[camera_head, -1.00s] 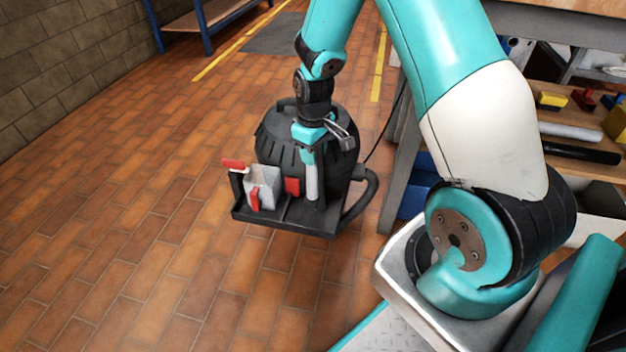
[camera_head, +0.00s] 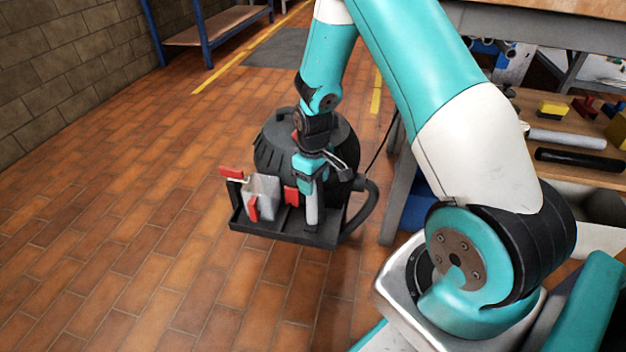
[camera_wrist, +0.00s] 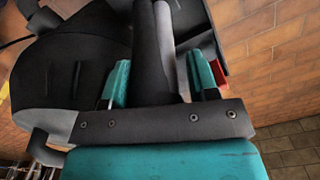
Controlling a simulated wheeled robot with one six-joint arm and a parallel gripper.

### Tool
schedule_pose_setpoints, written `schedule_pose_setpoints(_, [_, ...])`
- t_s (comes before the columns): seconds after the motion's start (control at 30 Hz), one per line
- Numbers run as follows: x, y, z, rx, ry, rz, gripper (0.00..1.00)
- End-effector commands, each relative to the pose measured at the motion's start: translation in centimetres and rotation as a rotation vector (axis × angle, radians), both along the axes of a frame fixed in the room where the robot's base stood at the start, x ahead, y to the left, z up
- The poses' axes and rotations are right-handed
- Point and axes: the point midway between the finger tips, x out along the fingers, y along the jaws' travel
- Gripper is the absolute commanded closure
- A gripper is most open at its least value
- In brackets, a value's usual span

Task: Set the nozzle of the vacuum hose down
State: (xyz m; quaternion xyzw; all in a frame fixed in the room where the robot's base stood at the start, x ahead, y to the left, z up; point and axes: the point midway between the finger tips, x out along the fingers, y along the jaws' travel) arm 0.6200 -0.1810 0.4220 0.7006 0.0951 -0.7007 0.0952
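The vacuum cleaner (camera_head: 275,150) is a dark, rounded body on the floor with a black tray (camera_head: 275,228) at its front. My gripper (camera_head: 311,180) is above the right part of this tray. It is shut on the nozzle (camera_head: 312,208), a grey tube that points down, nearly upright. I cannot tell whether its lower end touches the tray. In the wrist view, the teal fingers of my gripper (camera_wrist: 160,80) stand close on both sides of the dark grey nozzle (camera_wrist: 155,45). The hose itself is hard to make out.
A pale box (camera_head: 262,192) with red parts around it stands on the tray left of the nozzle. A black curved handle (camera_head: 367,205) rises at the tray's right. A workbench (camera_head: 560,165) is at the right. The tiled floor (camera_head: 130,230) at left is clear.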

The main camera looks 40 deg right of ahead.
Motion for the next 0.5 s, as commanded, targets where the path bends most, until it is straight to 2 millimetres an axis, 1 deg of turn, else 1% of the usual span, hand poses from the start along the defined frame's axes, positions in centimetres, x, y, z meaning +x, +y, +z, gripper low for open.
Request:
schedule_pose_setpoints(0.23, [0.0, 0.0, 0.0, 0.000, 0.000, 0.000, 0.43])
schedule_pose_setpoints(0.33, [0.0, 0.0, 0.5, 0.000, -0.001, 0.000, 0.43])
schedule_pose_setpoints(0.43, [0.0, 0.0, 2.0, 0.000, -0.002, 0.000, 0.43])
schedule_pose_setpoints(0.5, [0.0, 0.0, 3.4, 0.000, -0.002, 0.000, 0.43])
